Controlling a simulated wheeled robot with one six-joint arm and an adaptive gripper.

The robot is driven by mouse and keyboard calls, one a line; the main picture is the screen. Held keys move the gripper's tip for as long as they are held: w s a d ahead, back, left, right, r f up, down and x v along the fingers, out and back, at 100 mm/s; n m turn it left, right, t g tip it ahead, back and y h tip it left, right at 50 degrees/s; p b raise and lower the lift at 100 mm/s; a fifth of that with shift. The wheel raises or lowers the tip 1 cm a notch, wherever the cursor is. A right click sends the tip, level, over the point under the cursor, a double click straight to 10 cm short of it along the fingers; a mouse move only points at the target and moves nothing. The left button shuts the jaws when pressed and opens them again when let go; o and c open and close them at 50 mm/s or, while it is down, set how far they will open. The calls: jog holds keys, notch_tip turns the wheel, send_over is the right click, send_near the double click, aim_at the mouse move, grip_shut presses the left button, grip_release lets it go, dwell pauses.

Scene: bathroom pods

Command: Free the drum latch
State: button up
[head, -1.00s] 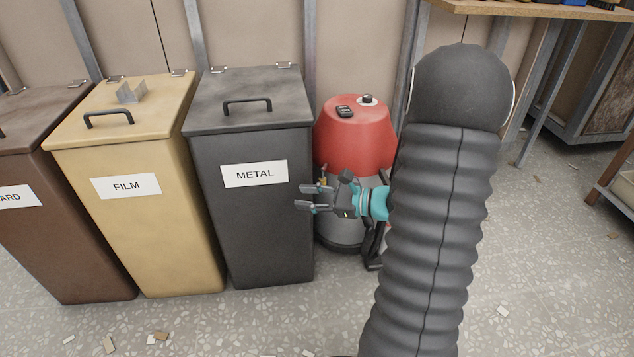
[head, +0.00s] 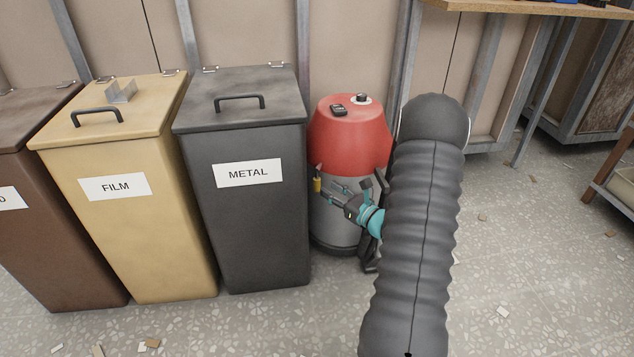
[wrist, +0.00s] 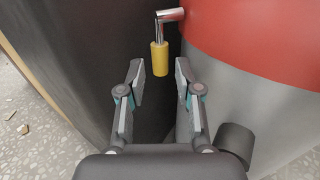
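The drum latch shows in the wrist view as a silver bent rod with a yellow grip (wrist: 160,58) hanging straight down from it. It is fixed to the side of the red and grey drum (head: 350,135), near the line between red and grey. In the head view the yellow grip (head: 317,185) shows at the drum's left side. My gripper (wrist: 160,75) is open and empty, with the yellow grip in line with the gap between its fingers, just past the tips. It does not touch the grip as far as I can see. In the head view my gripper (head: 332,189) is in front of the drum.
The dark METAL bin (head: 250,215) stands close on the left of the drum, leaving a narrow gap. The yellow FILM bin (head: 150,240) and a brown bin (head: 60,220) stand further left. A workbench (head: 540,9) is at the back right. The floor at right is mostly open.

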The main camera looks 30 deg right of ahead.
aim_at(317, 181)
jog(key=x, duration=0.6)
jog(key=shift+w+a, duration=0.1)
jog(key=shift+w, duration=0.25)
grip_shut()
